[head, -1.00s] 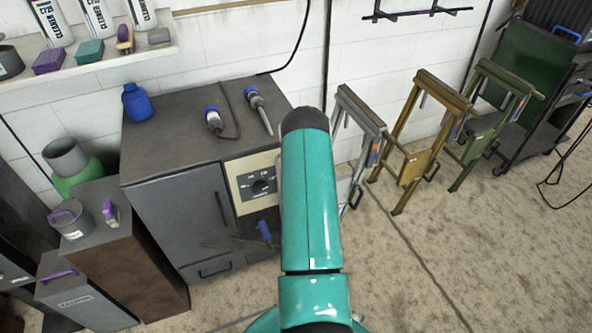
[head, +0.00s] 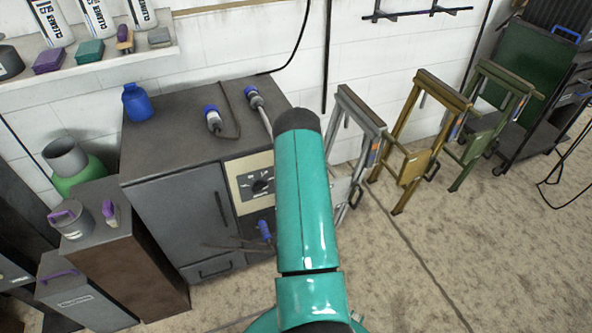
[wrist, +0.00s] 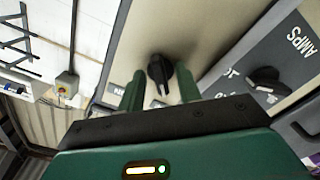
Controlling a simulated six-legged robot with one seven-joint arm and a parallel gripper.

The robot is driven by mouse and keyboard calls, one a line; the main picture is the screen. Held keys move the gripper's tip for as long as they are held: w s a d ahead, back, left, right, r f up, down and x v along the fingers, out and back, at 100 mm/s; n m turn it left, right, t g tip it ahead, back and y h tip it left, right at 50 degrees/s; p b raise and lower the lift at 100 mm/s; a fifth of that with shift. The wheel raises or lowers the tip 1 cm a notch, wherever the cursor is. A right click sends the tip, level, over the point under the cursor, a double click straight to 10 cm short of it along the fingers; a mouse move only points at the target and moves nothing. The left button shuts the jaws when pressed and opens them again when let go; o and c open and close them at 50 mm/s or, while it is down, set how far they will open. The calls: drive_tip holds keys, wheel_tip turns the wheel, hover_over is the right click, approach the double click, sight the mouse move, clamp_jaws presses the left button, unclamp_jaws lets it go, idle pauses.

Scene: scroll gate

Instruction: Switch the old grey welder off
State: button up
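The old grey welder (head: 185,213) is a grey cabinet against the white wall in the head view. Its front has a beige panel (head: 233,191) with a dark dial plate and a black dial knob (head: 260,186). In the wrist view, a black rotary switch (wrist: 160,72) sits on the beige panel, its lettering mostly hidden. A dial knob (wrist: 265,80) marked AMPS is to its right. My gripper (wrist: 160,88) is open, with one green finger on each side of the switch. I cannot tell whether they touch it. My arm hides the gripper in the head view.
A blue bottle (head: 137,102) and blue-handled torches (head: 213,119) stand or lie on the welder's top. A dark brown cabinet (head: 130,245) stands left. Folding stands (head: 360,140) line the wall to the right. The floor at the right front is clear.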

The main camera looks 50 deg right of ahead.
drive_tip(key=v, duration=1.3)
drive_tip(key=shift+s+a, duration=0.2)
drive_tip(key=shift+s, duration=0.1)
